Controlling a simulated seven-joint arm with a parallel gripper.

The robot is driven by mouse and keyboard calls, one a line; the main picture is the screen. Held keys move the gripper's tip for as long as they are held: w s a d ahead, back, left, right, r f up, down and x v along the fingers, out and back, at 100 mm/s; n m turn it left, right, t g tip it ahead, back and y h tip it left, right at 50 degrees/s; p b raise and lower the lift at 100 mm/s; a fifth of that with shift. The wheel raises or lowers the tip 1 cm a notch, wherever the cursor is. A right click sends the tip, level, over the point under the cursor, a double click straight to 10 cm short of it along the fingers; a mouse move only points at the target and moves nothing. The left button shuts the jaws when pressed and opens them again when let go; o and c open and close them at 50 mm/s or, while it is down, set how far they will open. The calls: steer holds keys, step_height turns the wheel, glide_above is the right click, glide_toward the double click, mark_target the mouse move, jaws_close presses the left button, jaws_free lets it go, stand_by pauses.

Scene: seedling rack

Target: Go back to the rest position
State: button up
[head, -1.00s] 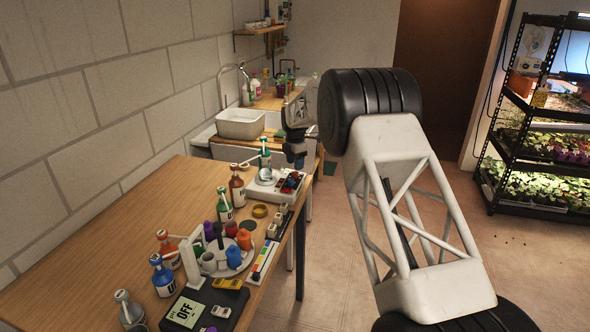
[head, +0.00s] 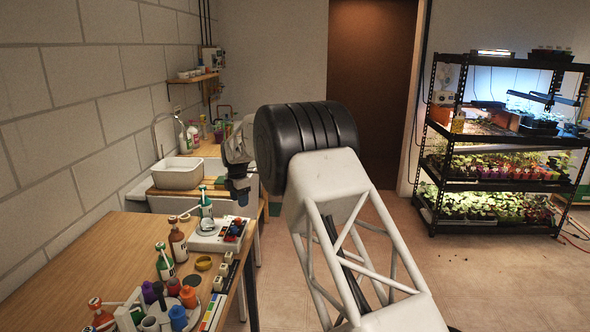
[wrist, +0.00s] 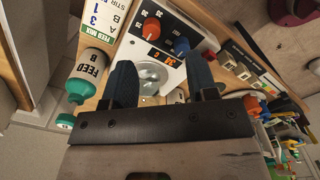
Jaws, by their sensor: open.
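My gripper (head: 238,190) hangs in the air in the head view, pointing down at the right end of the wooden bench (head: 110,250). It is above and just beyond a white stirrer (head: 222,240) with a round plate, a red knob and a blue knob. In the wrist view its two dark fingers (wrist: 160,72) are spread, with nothing held between them. The stirrer's round plate (wrist: 152,78) shows beyond the gap. A grey FEED B bottle (wrist: 88,70) with a green cap is left of the fingers, apart from them.
Several bottles, including a brown one (head: 177,240), stand along the bench. A colour strip (head: 213,312) lies near its front edge. A white basin (head: 177,173) is behind. A lit plant rack (head: 500,190) stands at the right. Open floor lies between bench and rack.

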steer(key=s+d+r+m, duration=0.4)
steer(key=s+d+r, duration=0.25)
steer(key=d, duration=0.25)
steer(key=s+d+r+m, duration=0.3)
steer(key=s+d+r, duration=0.2)
steer(key=d+r, duration=0.35)
steer(key=s+d+r+m+t, duration=0.1)
steer(key=s+d+r+m, duration=0.2)
steer(key=s+d, duration=0.4)
steer(key=s+d+r+m, duration=0.2)
steer(key=s+d+m, duration=0.1)
steer(key=s+d, duration=0.45)
steer(key=s+d+m+t, duration=0.1)
steer(key=s+d+m, duration=0.3)
steer(key=s, duration=0.6)
steer(key=s+d+m, duration=0.3)
steer(key=s+d, duration=0.3)
steer(key=s, duration=0.4)
steer(key=s+d+f+m, duration=0.2)
steer(key=s+f+m, duration=0.1)
steer(key=s, duration=0.7)
steer(key=s+d+f+m, duration=0.3)
steer(key=s, duration=0.7)
steer(key=shift+d+f+m+t, duration=0.3)
steer(key=shift+f+m, duration=0.1)
